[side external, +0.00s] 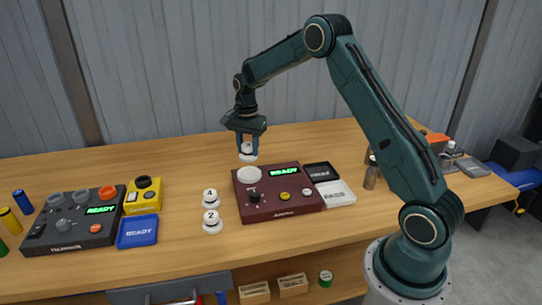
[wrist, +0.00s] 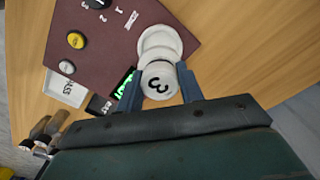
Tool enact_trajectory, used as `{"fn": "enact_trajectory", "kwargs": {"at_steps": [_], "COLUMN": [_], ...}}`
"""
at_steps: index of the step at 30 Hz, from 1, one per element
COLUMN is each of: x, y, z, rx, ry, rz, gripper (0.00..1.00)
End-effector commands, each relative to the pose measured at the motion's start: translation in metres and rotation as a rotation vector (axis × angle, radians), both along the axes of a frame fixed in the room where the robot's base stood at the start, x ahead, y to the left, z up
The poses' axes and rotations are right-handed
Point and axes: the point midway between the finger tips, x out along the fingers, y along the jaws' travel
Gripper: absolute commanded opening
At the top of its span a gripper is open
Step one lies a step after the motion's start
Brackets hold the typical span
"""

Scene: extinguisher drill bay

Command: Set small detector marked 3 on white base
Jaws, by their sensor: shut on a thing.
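The small white detector marked 3 (wrist: 159,82) is between the blue fingers of my gripper (wrist: 160,88) in the wrist view. My gripper (side external: 247,147) is shut on it and holds it upright, just above the white base in the side view, where the detector (side external: 248,155) also shows. The white base (side external: 249,175) is a round disc on the back left of the dark red panel (side external: 279,207). In the wrist view the base (wrist: 160,41) is partly hidden behind the detector. A small gap seems to separate them in the side view.
Detectors marked 1 (side external: 210,197) and 2 (side external: 212,221) stand left of the red panel. A black console (side external: 72,222), a yellow device (side external: 144,196) and a blue READY tray (side external: 138,231) are farther left. Black (side external: 321,171) and white (side external: 335,192) trays lie right of the panel.

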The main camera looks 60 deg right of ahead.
Motion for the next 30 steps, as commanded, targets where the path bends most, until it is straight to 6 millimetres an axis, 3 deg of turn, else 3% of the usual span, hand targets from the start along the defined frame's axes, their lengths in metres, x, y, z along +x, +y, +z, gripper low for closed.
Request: {"fn": "enact_trajectory", "kwargs": {"at_steps": [21, 30], "x": [0.0, 0.0], "y": [0.0, 0.0], "z": [-0.048, -0.055], "rx": [0.001, 0.0], "ry": [0.002, 0.0], "rz": [0.0, 0.0], "gripper": [0.13, 0.13]}}
